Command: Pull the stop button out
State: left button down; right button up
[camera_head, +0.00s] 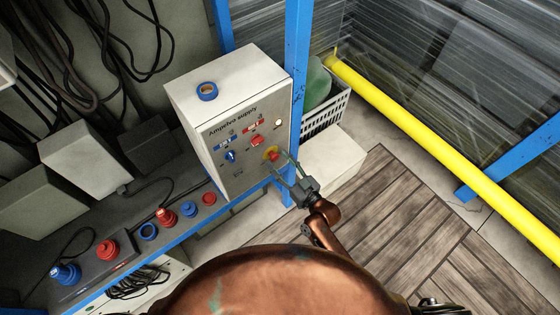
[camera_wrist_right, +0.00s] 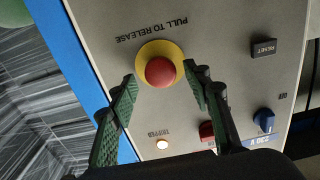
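The stop button is a red mushroom head on a yellow round plate, seen at the lower right of the grey control panel's front in the head view (camera_head: 271,153). It shows large in the right wrist view (camera_wrist_right: 160,71), beside the words "PULL TO RELEASE". My right gripper (camera_head: 281,168) is at the panel's front; in the right wrist view (camera_wrist_right: 163,82) its green-padded fingers are open, with one tip on either side of the button. A gap shows between each finger and the red head. Whether the tips touch the panel I cannot tell. My left gripper is not in view.
Red and blue connectors lie on the shelf at left.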

jog(key=shift+a, duration=0.1)
jog(key=v, duration=1.2)
jog(key=shift+w, duration=0.1)
